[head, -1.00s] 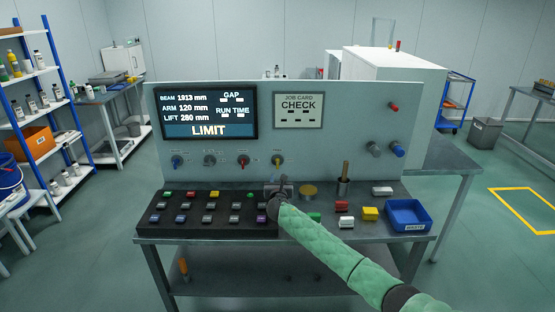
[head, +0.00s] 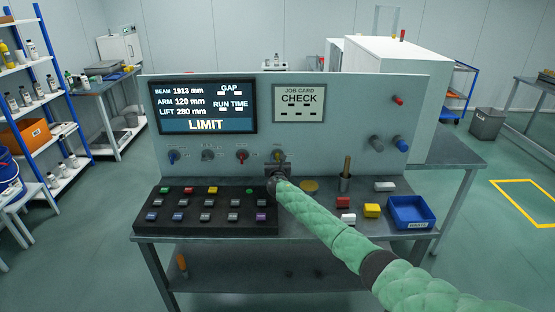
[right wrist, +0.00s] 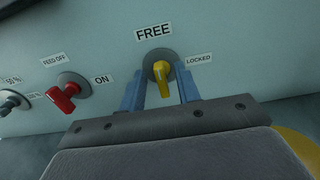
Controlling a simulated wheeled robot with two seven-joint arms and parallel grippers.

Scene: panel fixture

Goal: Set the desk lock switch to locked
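The desk lock switch is a yellow knob (right wrist: 161,72) on a round grey base on the upright panel, with FREE above it and LOCKED to its right. Its handle looks roughly upright, in line with FREE. In the head view the switch (head: 278,156) is the rightmost of the lower row of knobs. My right gripper (right wrist: 161,92) is open, with one blue finger on each side of the yellow handle. I cannot tell whether either finger touches it. In the head view my right gripper (head: 278,168) is just below the switch, partly hidden by its wrist. My left gripper is not in view.
A red knob (right wrist: 64,97) marked FEED OFF and ON is left of the switch. A black button box (head: 205,222) lies below on the desk. Coloured blocks, a cup with a brown stick (head: 346,178) and a blue tray (head: 410,212) are on the right.

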